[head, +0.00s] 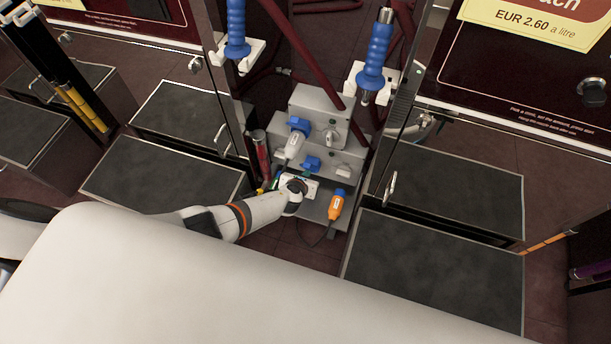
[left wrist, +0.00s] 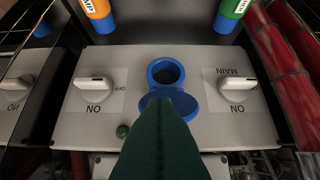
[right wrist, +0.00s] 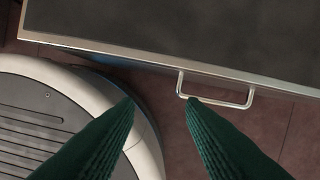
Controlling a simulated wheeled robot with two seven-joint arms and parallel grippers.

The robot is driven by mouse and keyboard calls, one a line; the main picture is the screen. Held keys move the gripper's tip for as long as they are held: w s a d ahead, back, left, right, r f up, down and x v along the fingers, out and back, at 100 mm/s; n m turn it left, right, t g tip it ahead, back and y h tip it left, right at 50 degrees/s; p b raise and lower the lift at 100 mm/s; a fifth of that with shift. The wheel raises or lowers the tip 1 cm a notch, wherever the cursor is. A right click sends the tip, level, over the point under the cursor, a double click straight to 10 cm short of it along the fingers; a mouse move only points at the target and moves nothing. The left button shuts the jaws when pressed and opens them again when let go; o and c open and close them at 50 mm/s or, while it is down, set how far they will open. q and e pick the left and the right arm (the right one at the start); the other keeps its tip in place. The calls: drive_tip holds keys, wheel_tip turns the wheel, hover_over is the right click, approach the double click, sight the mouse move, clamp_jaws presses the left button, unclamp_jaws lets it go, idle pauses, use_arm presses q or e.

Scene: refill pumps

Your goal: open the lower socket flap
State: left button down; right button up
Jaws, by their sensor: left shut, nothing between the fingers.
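The lower socket (head: 312,163) is blue and sits on the front of a grey box (head: 352,158). In the left wrist view its round dark opening (left wrist: 165,72) is uncovered, and the blue disc-shaped flap (left wrist: 190,112) stands off it on the side toward my gripper. My left gripper (left wrist: 163,98) is shut and empty; its green fingers cover part of the flap, and I cannot tell if they touch it. In the head view the left gripper (head: 297,187) is just below the lower socket. My right gripper (right wrist: 161,100) is open and empty above the floor.
White rotary switches (left wrist: 95,88) and (left wrist: 237,85) flank the socket. An orange connector (head: 336,205) stands at lower right. A metal handle (right wrist: 246,98) is beside my right fingers.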

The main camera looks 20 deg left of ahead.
drive_tip(key=shift+s+f, duration=0.2)
drive_tip(key=shift+r, duration=0.1)
idle(0.4)
